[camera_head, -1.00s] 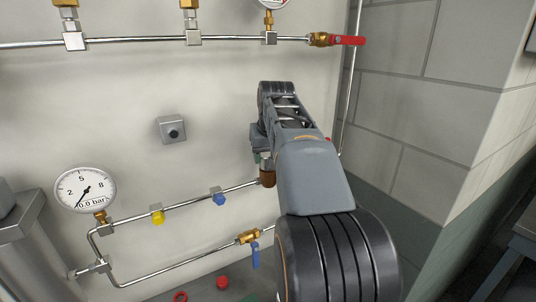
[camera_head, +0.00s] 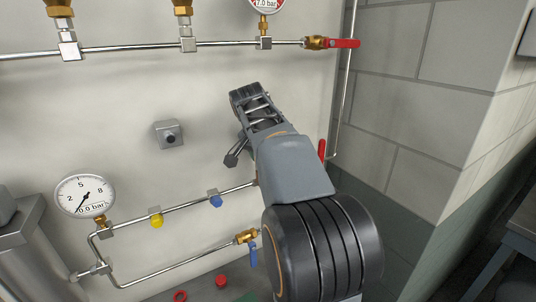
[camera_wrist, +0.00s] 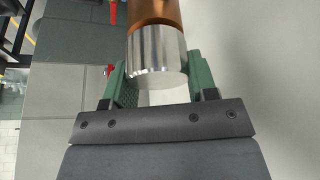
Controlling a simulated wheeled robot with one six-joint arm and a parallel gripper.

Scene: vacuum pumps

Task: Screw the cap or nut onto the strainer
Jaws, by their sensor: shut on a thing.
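In the wrist view my gripper (camera_wrist: 163,84) has its two green fingers on either side of a smooth silver cylindrical cap or nut (camera_wrist: 157,55) and is shut on it. A copper-brown cylinder (camera_wrist: 153,12), which looks like the strainer body, lies straight beyond the cap, in line with it. The two appear to meet end to end; I cannot tell whether the threads are engaged. In the head view my arm hides the cap and the strainer. Only a dark grey part of my gripper (camera_head: 235,155) shows left of the arm.
The lower pipe (camera_head: 180,207) carries a yellow knob (camera_head: 156,220), a blue knob (camera_head: 216,201) and a pressure gauge (camera_head: 85,195). A blue-handled valve (camera_head: 252,257) sits below. A red-handled valve (camera_head: 343,43) is above. A red cap (camera_head: 221,281) and red ring (camera_head: 180,296) lie low.

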